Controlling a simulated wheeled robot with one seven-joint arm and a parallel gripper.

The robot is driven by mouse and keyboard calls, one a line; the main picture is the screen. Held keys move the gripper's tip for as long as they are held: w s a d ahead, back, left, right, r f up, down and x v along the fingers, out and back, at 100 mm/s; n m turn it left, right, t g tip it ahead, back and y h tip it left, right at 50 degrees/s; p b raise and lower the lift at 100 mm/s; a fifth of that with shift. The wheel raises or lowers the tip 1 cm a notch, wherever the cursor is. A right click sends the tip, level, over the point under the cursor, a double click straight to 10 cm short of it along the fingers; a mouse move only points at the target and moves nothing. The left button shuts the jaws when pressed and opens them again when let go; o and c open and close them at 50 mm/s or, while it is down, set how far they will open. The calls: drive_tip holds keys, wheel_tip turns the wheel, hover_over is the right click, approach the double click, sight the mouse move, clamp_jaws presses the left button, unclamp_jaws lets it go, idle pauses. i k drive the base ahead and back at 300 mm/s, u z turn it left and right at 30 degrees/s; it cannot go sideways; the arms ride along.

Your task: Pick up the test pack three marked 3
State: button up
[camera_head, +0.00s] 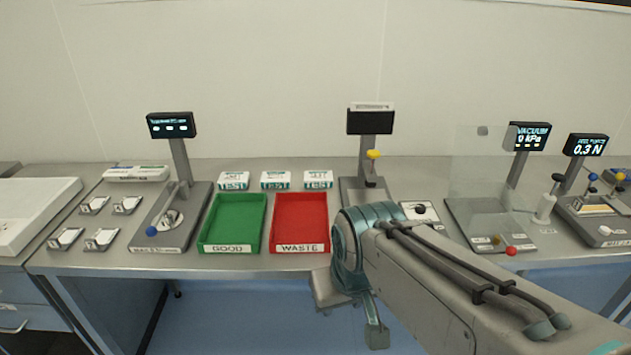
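Three small white and green packs labelled TEST stand in a row at the back of the bench: a left pack (234,180), a middle pack (275,180) and a right pack (318,179). Their numbers are too small to read, so I cannot tell which is marked 3. My gripper (350,312) is in front of the bench's front edge, below and right of the packs and apart from them. It is seen partly from behind, and its fingers do not show clearly enough to tell open from shut. I see nothing held in it.
A green GOOD tray (205,226) and a red WASTE tray (326,222) lie in front of the packs. A left device (170,220) and a middle stand (370,150) flank them. A clear shield (480,170) and more instruments stand at right. The wall behind is bare.

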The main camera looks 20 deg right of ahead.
sight(312, 179)
drive_tip(key=z, duration=1.4)
drive_tip(key=i, duration=0.95)
drive_tip(key=u, duration=0.9)
